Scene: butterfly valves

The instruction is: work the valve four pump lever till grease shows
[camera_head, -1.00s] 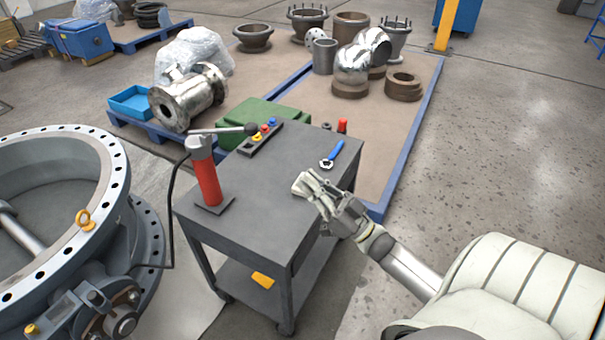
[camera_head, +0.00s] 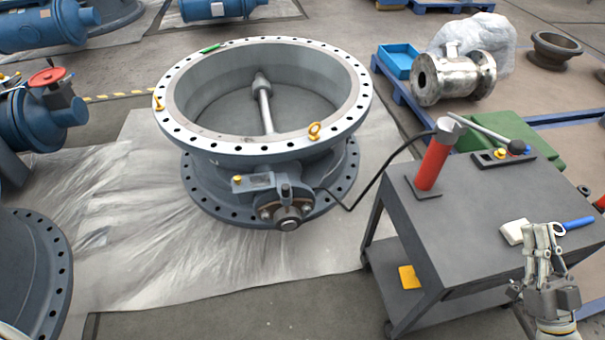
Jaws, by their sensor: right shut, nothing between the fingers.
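The hand pump (camera_head: 433,165) is a red upright cylinder with a grey head, standing on the left part of the grey cart top (camera_head: 465,235). A black hose (camera_head: 378,178) runs from the pump to the big grey flanged valve (camera_head: 265,150) at centre. I make out no grease on the valve. My right gripper (camera_head: 541,232) is shut and empty over the cart's right part, well apart from the lever. A white pad or cloth (camera_head: 514,232) lies beside its fingertips. My left gripper is out of view.
A blue-handled wrench (camera_head: 575,224) lies by my right fingers. A dark tray (camera_head: 505,158) with coloured pieces lies under the lever. A green box (camera_head: 495,130) stands behind the cart. Other valves (camera_head: 40,115) stand at left. Plastic sheeting (camera_head: 140,230) covers the floor around the valve.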

